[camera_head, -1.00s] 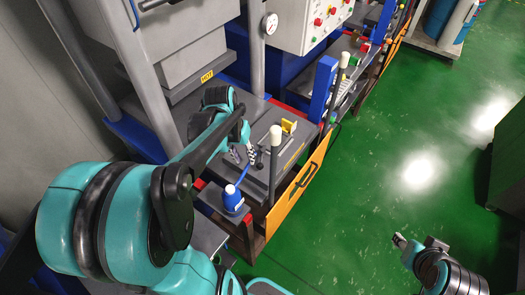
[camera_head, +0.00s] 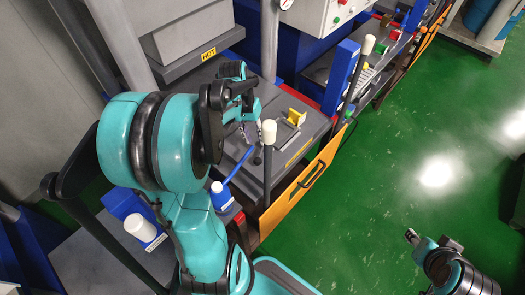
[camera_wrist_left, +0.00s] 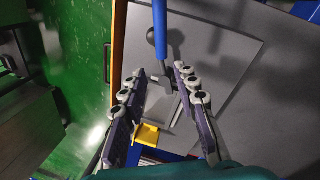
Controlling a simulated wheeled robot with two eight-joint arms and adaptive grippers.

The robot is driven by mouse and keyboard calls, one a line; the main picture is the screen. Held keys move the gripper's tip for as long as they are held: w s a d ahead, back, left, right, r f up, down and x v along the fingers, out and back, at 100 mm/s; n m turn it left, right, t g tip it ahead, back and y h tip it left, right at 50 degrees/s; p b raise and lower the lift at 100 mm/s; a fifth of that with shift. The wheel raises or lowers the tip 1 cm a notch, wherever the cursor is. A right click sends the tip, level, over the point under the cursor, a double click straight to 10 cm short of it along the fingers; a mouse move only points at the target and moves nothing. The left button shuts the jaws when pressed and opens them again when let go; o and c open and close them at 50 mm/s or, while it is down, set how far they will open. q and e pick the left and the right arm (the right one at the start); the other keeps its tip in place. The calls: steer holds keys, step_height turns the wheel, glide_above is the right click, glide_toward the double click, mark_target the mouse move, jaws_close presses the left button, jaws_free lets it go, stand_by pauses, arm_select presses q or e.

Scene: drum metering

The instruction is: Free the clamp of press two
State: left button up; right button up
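The clamp on the near press table has a blue handle (camera_head: 239,166) slanting down to the left. In the left wrist view the blue handle (camera_wrist_left: 160,30) runs up from a dark pivot, with a round black knob beside it. My left gripper (camera_head: 257,132) is over the table at the clamp. In the left wrist view the fingers of my left gripper (camera_wrist_left: 159,78) are apart, with the pivot showing between them; contact cannot be told. A yellow bracket (camera_head: 297,116) stands beyond on a grey plate. My right gripper (camera_head: 412,237) is over the green floor, its fingers too small to judge.
A white-capped post (camera_head: 268,132) stands close beside the clamp. A blue bottle (camera_head: 220,196) is near the table's left corner. An orange guard panel (camera_head: 303,180) lines the front edge. A hot-marked press block (camera_head: 190,40) stands behind. The floor at right is open.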

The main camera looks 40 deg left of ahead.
mark_target(260, 153)
arm_select(q)
steer(key=f, duration=0.2)
steer(key=d+f+b, duration=0.1)
steer(key=f, duration=0.2)
steer(key=f+b, duration=0.1)
steer(key=f, duration=0.1)
steer(key=shift+w+d+f, duration=0.2)
steer(key=shift+w+f, duration=0.05)
steer(key=shift+f, duration=0.15)
jaws_close()
